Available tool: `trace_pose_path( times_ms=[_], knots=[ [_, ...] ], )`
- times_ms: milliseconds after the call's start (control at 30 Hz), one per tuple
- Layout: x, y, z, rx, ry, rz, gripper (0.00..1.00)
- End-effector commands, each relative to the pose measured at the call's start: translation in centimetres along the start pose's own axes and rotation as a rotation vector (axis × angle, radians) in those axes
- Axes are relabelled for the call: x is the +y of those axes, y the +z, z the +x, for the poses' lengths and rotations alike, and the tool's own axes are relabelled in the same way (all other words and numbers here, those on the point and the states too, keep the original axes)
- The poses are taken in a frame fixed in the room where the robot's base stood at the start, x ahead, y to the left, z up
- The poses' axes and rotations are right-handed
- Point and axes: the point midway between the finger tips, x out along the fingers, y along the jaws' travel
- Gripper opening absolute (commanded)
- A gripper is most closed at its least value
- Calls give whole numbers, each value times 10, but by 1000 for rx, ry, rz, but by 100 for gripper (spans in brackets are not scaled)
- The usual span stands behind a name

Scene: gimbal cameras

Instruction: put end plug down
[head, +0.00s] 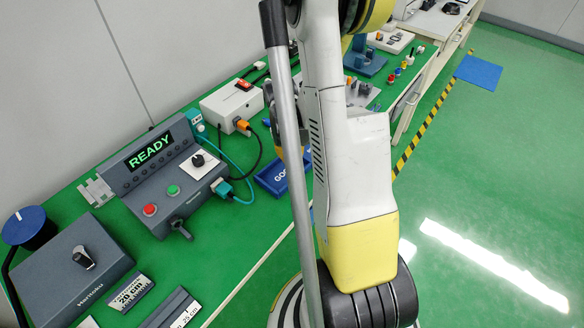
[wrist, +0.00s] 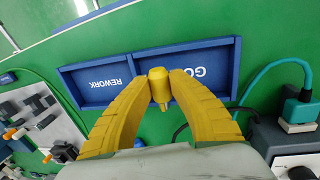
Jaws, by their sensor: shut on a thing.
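The end plug (wrist: 158,88) is a small yellow cylinder with a narrower tip. My gripper (wrist: 158,84) is shut on it, its two yellow fingers on either side of the plug in the wrist view. Behind the plug lies the blue two-compartment tray (wrist: 155,50), with the lettering REWORK in one compartment and GO, partly covered, in the other. The plug shows in front of the area around the divider; its height above the tray cannot be told. In the head view my arm hides most of the gripper and part of the blue tray (head: 262,184).
A control box with a READY display (head: 150,150) stands left of the tray, with a teal connector and cable (head: 240,200) beside it. A white box with a red switch (head: 232,103) stands behind. A grey fixture board (wrist: 45,125) is at the wrist view's left. Green bench surface surrounds the tray.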

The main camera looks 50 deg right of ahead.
Motion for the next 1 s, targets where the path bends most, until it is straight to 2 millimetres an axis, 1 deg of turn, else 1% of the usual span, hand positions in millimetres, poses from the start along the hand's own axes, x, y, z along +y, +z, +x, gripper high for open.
trace_pose_path(
  times_ms=[167,300,367,600,767,800,833,1000],
  knots=[
    [-2,-4,11,0,0,1,0],
    [-6,-4,34,0,0,1,0],
    [-7,-5,42,0,0,1,0],
    [-7,-4,41,0,0,1,0],
    [-8,-4,46,0,0,1,0],
    [-8,-4,45,0,0,1,34],
    [-8,-4,44,0,0,1,40],
    [-8,-4,44,0,0,1,40]
  ],
)
